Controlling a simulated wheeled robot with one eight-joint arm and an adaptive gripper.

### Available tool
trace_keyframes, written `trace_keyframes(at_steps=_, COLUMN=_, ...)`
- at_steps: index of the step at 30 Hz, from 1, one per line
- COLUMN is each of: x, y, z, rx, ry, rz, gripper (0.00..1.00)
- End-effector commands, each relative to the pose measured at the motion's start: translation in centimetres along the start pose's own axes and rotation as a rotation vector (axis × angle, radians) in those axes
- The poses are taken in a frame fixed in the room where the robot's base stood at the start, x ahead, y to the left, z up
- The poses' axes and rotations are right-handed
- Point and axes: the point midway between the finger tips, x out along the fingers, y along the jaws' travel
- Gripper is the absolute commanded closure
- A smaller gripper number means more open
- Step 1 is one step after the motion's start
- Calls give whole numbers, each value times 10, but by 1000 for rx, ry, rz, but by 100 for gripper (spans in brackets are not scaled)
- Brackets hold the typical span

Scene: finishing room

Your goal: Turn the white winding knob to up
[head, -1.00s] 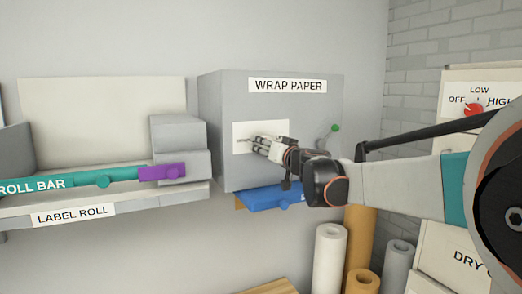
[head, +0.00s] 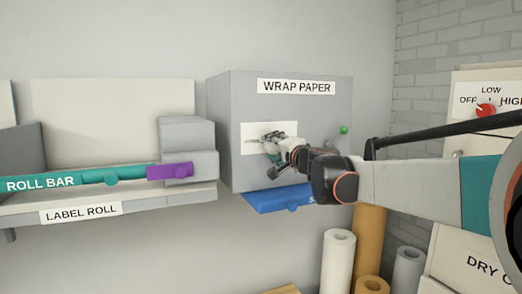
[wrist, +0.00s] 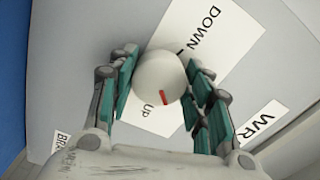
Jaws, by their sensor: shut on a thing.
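The white winding knob (wrist: 158,75) is a round white cap with a short red mark near its lower edge in the wrist view. The red mark points toward the side of the word UP on the white label plate (wrist: 240,32). DOWN stands on the opposite side, with a black tick line by the knob. My gripper (wrist: 161,62) has its teal-padded fingers on both sides of the knob, shut on it. In the head view my gripper (head: 268,140) is at the white plate on the grey WRAP PAPER box (head: 325,115); the knob is hidden there.
A blue bar (head: 275,199) sits under the box, and a small green knob (head: 344,130) is at its right. To the left is a shelf with a teal roll bar (head: 125,176) and purple piece (head: 168,171). Paper rolls (head: 338,262) stand below right.

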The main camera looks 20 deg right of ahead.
Motion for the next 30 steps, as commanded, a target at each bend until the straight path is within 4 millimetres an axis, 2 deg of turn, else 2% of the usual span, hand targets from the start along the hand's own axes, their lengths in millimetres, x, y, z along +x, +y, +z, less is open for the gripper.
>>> trace_keyframes(at_steps=15, x=0, y=0, z=0, rx=421, ry=1, rz=0, gripper=78)
trace_keyframes(at_steps=30, x=-1, y=0, z=0, rx=565, ry=1, rz=1, gripper=78)
